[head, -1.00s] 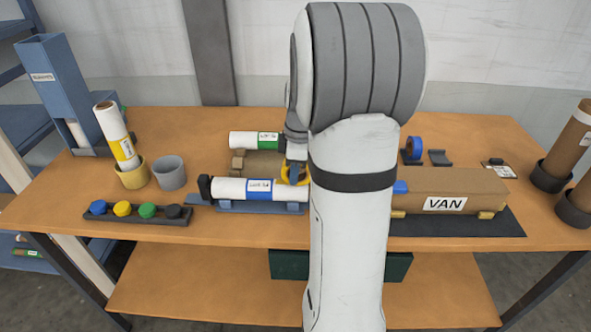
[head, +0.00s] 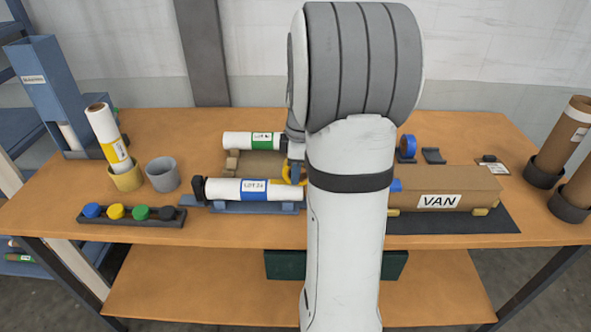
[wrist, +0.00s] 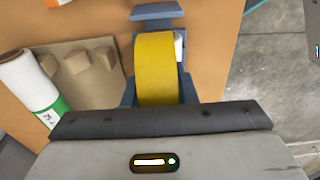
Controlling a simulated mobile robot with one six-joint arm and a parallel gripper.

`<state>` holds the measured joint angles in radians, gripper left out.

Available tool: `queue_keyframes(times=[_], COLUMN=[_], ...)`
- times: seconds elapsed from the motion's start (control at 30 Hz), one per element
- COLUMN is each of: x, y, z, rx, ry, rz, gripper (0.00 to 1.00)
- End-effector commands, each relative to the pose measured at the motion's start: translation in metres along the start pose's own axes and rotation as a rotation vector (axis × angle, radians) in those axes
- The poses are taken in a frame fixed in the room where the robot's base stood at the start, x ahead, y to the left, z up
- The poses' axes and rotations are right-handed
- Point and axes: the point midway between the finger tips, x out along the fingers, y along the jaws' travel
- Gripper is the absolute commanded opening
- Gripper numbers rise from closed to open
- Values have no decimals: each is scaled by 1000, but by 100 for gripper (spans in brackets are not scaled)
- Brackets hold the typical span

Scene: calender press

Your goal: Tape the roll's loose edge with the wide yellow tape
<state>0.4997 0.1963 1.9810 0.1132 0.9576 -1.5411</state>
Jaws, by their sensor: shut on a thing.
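My gripper (head: 296,162) is shut on the wide yellow tape (head: 291,174), a ring partly hidden behind my arm in the head view. A white roll with a blue lot label (head: 228,188) lies in a blue cradle (head: 285,208) just in front of the tape. Its right end meets my arm's outline. I cannot make out its loose edge or whether the tape touches it. Another white roll with a green label (head: 240,140) lies behind; its end shows in the wrist view (wrist: 27,80).
A cardboard box marked VAN (head: 470,185) lies on a dark mat right of my arm. A tray of coloured caps (head: 130,216), a yellow cup (head: 126,181) and a grey cup (head: 162,175) are at left.

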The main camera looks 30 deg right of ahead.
Motion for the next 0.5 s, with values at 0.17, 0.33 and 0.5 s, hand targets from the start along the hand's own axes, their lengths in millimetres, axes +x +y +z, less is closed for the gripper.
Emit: queue_keyframes(times=[0.17,0.33,0.5], x=[1,1,0], y=[0,-1,-1], z=[7,7,7], rx=[1,0,0], ry=[-1,-1,-1], rz=[-2,-2,-3], gripper=[7,7,7])
